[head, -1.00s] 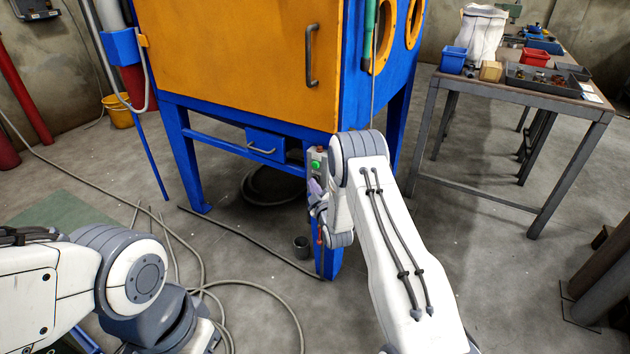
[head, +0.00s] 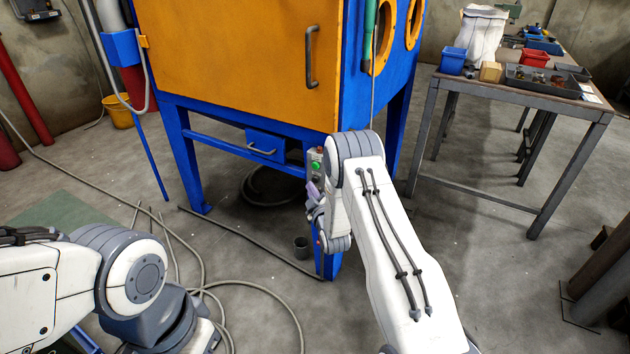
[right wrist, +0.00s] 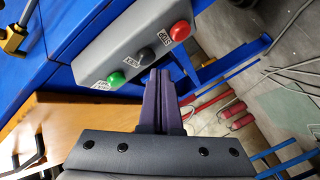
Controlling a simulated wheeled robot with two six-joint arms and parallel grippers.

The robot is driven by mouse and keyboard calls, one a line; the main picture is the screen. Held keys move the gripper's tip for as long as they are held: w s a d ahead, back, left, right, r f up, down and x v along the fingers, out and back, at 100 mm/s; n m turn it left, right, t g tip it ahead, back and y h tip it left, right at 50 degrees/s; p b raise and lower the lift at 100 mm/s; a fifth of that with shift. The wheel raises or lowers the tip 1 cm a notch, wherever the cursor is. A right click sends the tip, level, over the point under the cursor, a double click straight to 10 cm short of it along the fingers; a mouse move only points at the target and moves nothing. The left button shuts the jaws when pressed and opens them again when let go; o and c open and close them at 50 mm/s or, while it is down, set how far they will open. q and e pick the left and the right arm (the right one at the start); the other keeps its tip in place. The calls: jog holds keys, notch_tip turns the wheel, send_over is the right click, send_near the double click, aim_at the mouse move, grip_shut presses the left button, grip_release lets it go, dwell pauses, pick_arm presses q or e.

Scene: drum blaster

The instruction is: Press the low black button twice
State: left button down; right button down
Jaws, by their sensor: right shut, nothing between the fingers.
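A grey control box (right wrist: 130,50) is fixed to the blue frame of the cabinet. In the right wrist view it carries a green button (right wrist: 116,79), a black button (right wrist: 147,55) in the middle and a red button (right wrist: 180,31), in a row. My right gripper (right wrist: 160,73) is shut and empty, its purple fingertips close beside the black button. I cannot tell whether they touch it. In the head view the control box (head: 316,161) shows its green button, while my right gripper (head: 313,197) is partly hidden by my arm. My left gripper is out of view.
The orange and blue cabinet (head: 240,60) stands ahead on blue legs. A workbench (head: 510,101) with bins stands at right.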

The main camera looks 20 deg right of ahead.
jog(key=s+a, duration=0.1)
jog(key=a, duration=0.1)
jog(key=s+a+p, duration=0.1)
jog(key=s+a, duration=0.1)
dwell(0.5)
dwell(2.9)
